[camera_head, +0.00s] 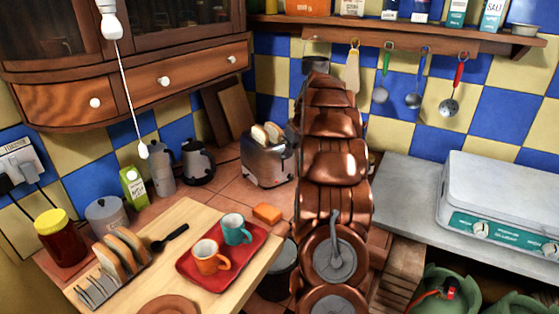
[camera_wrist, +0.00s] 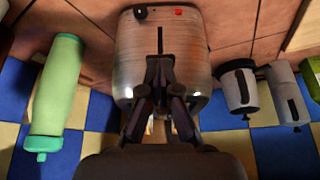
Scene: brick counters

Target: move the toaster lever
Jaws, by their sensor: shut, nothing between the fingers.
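The metal toaster (camera_head: 265,160) stands on the tiled counter in the head view, with bread slices (camera_head: 267,132) in its top. In the wrist view, the toaster's end face (camera_wrist: 130,60) shows a dark vertical slot (camera_wrist: 160,40), a black knob (camera_wrist: 140,13) and a red button (camera_wrist: 179,11). My gripper (camera_wrist: 160,62) is shut and empty, with its fingertips in front of this face, in line with the slot. The lever is not clearly seen; the fingers may hide it. I cannot tell whether the fingertips touch the toaster. My arm hides the gripper in the head view.
A green bottle (camera_wrist: 57,95) stands left of the toaster in the wrist view, and a dark-and-white kettle (camera_wrist: 238,88) stands right. In the head view, an orange sponge (camera_head: 267,213) lies in front of the toaster. A red tray (camera_head: 190,268) with two cups is nearer.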

